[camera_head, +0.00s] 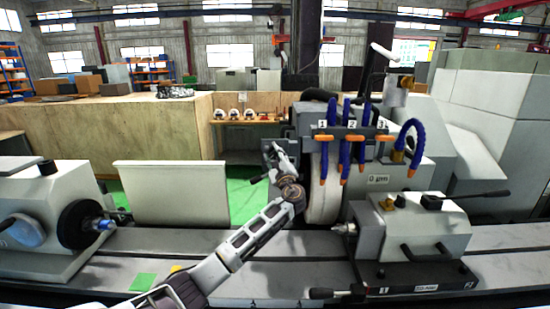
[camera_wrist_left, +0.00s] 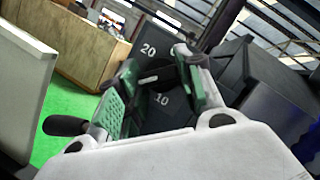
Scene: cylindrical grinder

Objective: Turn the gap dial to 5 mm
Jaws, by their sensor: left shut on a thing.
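The gap dial (camera_wrist_left: 168,117) is a dark face with white marks "20" and "10", seen in the left wrist view. My left gripper (camera_wrist_left: 165,76) has its green-padded fingers on either side of a dark bar-like knob in front of this face, and it is shut on it. Where the knob points is hard to read, and no 5 mark shows. In the head view my left gripper (camera_head: 281,155) is at the left side of the grinding wheel housing, and the dial is mostly hidden there. My right gripper is not in view.
A black-knobbed handle (camera_wrist_left: 65,126) sticks out left of the gripper. The grinding wheel (camera_head: 326,185) and blue hoses (camera_head: 347,140) are close on the right. The tailstock (camera_head: 425,232) stands at front right, the workhead (camera_head: 45,215) at left, with a light panel (camera_head: 172,193) beside it.

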